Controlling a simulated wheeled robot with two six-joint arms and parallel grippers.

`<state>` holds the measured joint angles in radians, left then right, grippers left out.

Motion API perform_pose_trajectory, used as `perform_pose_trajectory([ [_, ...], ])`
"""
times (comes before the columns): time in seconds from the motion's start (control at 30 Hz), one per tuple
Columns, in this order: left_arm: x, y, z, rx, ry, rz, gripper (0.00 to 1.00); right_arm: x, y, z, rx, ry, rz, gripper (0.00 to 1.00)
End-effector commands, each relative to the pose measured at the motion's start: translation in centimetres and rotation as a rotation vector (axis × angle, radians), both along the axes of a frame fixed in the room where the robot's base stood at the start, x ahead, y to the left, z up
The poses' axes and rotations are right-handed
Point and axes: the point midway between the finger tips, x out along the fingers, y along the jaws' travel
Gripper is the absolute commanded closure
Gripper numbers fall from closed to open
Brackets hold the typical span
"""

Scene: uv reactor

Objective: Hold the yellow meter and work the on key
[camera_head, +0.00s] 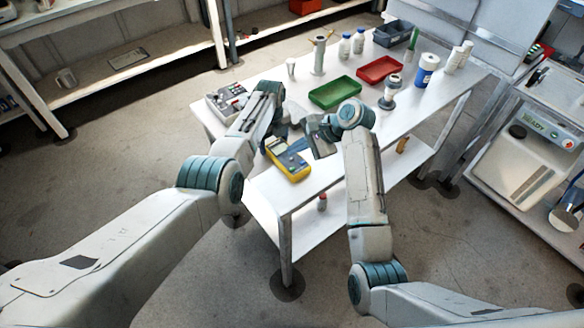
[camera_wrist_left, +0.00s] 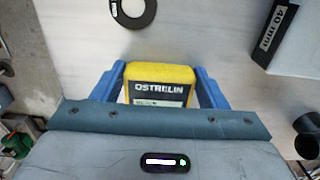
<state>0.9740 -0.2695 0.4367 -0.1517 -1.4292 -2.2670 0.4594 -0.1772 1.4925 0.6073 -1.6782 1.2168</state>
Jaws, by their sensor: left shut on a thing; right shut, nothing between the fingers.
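The yellow meter (camera_head: 289,163) is near the front corner of the white table, its grey-blue face turned up in the head view. My left gripper (camera_head: 270,141) is shut on its far end. In the left wrist view the meter (camera_wrist_left: 160,90) sits between the two blue fingers of my left gripper (camera_wrist_left: 160,73), with an OSTROLIN label showing. I cannot tell if the meter touches the table. My right gripper (camera_head: 318,140) is shut and empty, just right of the meter; its fingertips are hard to make out. The on key is too small to pick out.
The white table (camera_head: 235,125) also holds a green tray (camera_head: 335,92), a red tray (camera_head: 379,70), a grey bin (camera_head: 394,33), bottles and cups, mostly at the back. A grey device with knobs (camera_head: 227,99) stands at the left edge. A black ring (camera_wrist_left: 133,12) shows in the wrist view.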

Motion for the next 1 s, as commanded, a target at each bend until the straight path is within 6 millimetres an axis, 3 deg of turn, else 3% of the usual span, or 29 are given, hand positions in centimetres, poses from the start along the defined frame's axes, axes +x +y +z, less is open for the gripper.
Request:
perform_pose_trajectory([
  [0.2, 0.0, 0.0, 0.0, 0.0, 0.0, 0.0, 0.63, 0.0, 0.0, 0.0, 0.0, 0.0, 0.0, 1.0],
  [0.23, 0.0, 0.0, 0.0, 0.0, 0.0, 0.0, 0.27, 0.0, 0.0, 0.0, 0.0, 0.0, 0.0, 1.0],
  [0.33, 0.0, 0.0, 0.0, 0.0, 0.0, 0.0, 0.07, 0.0, 0.0, 0.0, 0.0, 0.0, 0.0, 1.0],
  [0.73, 0.0, 0.0, 0.5, 0.0, 0.0, 0.0, 0.07, 0.0, 0.0, 0.0, 0.0, 0.0, 0.0, 1.0],
  [0.87, 0.1, 0.0, 1.9, 0.0, -0.003, 0.0, 0.07, 0.0, 0.0, 0.0, 0.0, 0.0, 0.0, 1.0],
  [1.0, 0.1, 0.0, 4.7, -0.001, -0.005, 0.001, 0.07, 0.0, 0.0, 0.0, 0.0, 0.0, 0.0, 1.0],
])
